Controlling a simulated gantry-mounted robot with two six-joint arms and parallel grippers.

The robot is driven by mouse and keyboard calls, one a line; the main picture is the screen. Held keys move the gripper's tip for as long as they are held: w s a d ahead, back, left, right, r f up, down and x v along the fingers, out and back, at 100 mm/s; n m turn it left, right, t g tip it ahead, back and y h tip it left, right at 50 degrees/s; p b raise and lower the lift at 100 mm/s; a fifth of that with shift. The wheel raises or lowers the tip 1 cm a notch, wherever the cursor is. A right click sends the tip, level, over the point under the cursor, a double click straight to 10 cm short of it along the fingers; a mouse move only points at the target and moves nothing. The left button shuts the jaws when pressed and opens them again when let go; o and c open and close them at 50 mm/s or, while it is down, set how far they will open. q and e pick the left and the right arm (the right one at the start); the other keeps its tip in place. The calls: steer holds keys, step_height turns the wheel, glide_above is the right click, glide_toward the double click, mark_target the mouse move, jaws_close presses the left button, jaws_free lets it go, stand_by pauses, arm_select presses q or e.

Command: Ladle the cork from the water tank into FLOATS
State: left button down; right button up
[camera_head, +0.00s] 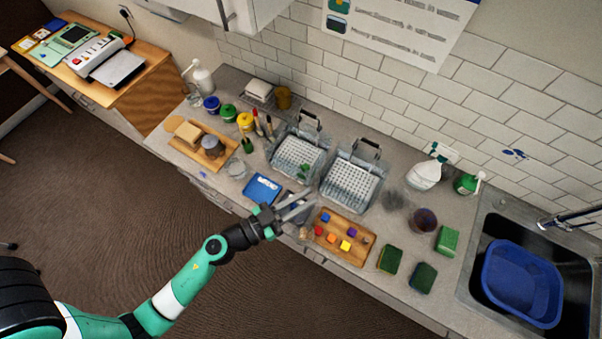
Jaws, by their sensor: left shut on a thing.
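My left gripper (298,208) reaches over the front edge of the counter, between the blue tray and the wooden tray of blocks. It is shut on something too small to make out. A blue tray (262,188) with a white label lies to its left; the lettering is unreadable. A dark tray (294,198) lies partly hidden behind the fingers. Two clear tanks, a left one (297,157) and a right one (350,184), hold white perforated baskets with dark handles. Small green pieces show at the left tank. I cannot single out a cork or a ladle. My right gripper is not in view.
A wooden tray (339,248) of coloured blocks stands right of the gripper. Sponges (390,259), a dark cup (423,220) and bottles (424,175) stand further right, before the sink with a blue basin (521,283). Paint pots and a wooden board (222,165) crowd the left.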

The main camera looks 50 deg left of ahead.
arm_select(q)
steer(key=a+r+n+y+p, duration=0.1)
steer(key=a+r+n+y, duration=0.15)
steer(key=a, duration=1.15)
steer(key=a+r+n+y+p, duration=0.1)
steer(key=a+r+y+p, duration=0.2)
steer(key=a, duration=1)
steer(key=shift+a+f+b, duration=0.55)
steer(key=shift+a+f, duration=0.05)
steer(key=shift+f, duration=5.6)
steer(key=shift+w+d+f+m+g+b, duration=0.3)
steer(key=shift+w+d+f+m, duration=0.75)
steer(key=shift+d+m, duration=1.2)
steer(key=shift+w+d+f+m+g+b, duration=0.2)
steer(key=shift+w+d+f+m+b, duration=0.35)
steer(key=shift+d+f+m, duration=1.65)
steer(key=w+d+f+m+y+b, duration=0.1)
steer(key=d+f+m+b, duration=0.2)
steer(key=f+b, duration=0.2)
steer(key=d+f+m+y+b, duration=0.1)
steer(key=d+f+m+b, duration=0.1)
steer(key=b, duration=0.9)
steer(key=w+d+f+m+g+y+b, duration=0.1)
steer(key=d+f+m+b, duration=0.2)
steer(key=f+b, duration=0.4)
steer(key=shift+w+d+f+m+b, duration=0.35)
steer(key=shift+d+b, duration=0.15)
steer(key=shift+b, duration=0.4)
